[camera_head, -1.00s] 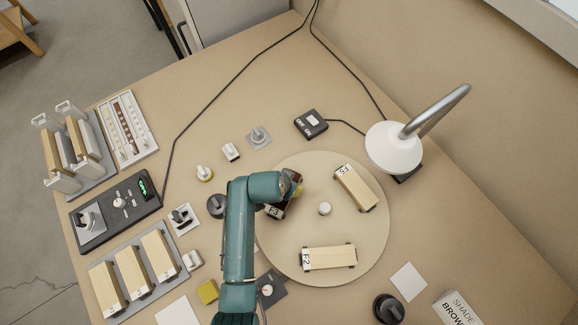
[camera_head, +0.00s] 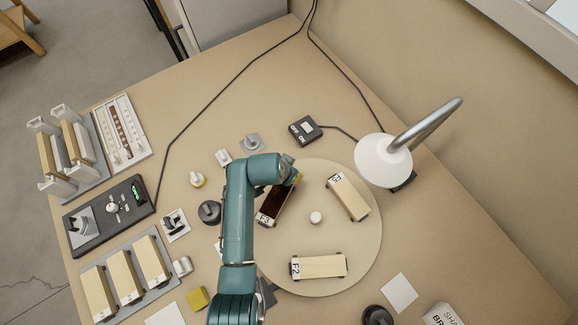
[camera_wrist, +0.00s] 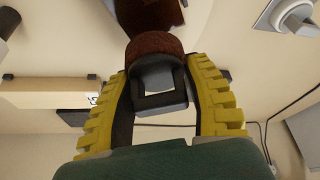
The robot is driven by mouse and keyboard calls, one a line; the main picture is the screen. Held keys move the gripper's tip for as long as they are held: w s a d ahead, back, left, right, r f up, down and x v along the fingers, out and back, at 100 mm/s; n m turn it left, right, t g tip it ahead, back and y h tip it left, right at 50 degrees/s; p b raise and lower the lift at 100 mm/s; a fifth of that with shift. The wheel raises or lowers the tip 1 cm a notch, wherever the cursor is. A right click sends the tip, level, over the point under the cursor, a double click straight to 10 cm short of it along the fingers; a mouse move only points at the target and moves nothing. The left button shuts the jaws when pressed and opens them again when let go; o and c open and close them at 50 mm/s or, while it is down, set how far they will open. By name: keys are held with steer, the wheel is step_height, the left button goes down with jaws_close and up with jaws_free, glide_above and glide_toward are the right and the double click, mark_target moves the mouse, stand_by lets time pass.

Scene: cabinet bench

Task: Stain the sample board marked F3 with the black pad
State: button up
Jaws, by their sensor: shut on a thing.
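The sample board F3 (camera_head: 272,208) lies on the round turntable (camera_head: 355,240), left of its centre knob. Its visible top is dark reddish brown; its label end is pale. My gripper (camera_head: 294,179) is over the board's far end, and my arm hides part of that area. In the wrist view my gripper (camera_wrist: 165,75) has its yellow fingers shut on the grey holder of a pad (camera_wrist: 158,47), whose rounded face looks dark brown. A dark brown surface (camera_wrist: 148,14), probably the board, shows just beyond the pad. Whether they touch cannot be told.
Board F2 (camera_head: 318,266) and another pale board (camera_head: 348,198) lie on the turntable. A lamp (camera_head: 384,160) stands at the right. Knobbed pads, including a dark round one (camera_head: 209,212), stand left of my arm. A tray of boards (camera_head: 125,279) is at lower left.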

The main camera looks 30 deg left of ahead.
steer(key=shift+r+p, duration=2.15)
steer(key=shift+r, duration=0.5)
steer(key=shift+d, duration=0.15)
